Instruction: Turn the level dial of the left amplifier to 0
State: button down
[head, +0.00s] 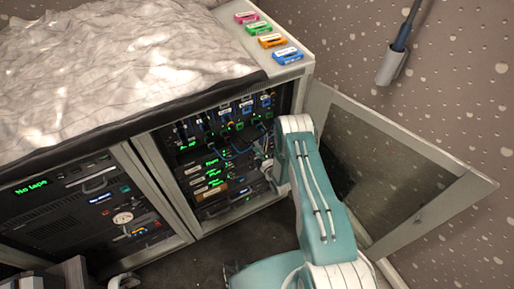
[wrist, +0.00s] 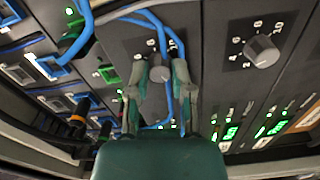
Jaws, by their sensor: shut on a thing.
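In the wrist view my gripper (wrist: 159,76) has its two fingers on either side of a grey round dial (wrist: 160,72) on a dark panel, shut on it. The fingers and blue cables hide most of this dial's scale, so I cannot read its setting. A second grey dial (wrist: 262,52), with a numbered scale around it, stands free to the right. In the head view my gripper is at the right side of the open rack (head: 197,213), mostly hidden by my arm. I cannot read there which amplifier it touches.
The open cabinet door (head: 385,165) stands to the right of my arm. Several coloured cassettes (head: 272,40) lie on the cabinet top. Green displays (wrist: 228,130) glow at the lower right.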

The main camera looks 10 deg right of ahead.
jog(key=shift+a+f+n, duration=0.15)
jog(key=shift+n, duration=0.75)
jog(key=shift+s, duration=0.1)
jog(key=c, duration=0.5)
grip_release()
jog(key=shift+a, duration=0.1)
jog(key=v, duration=1.1)
jog(key=shift+s, duration=0.4)
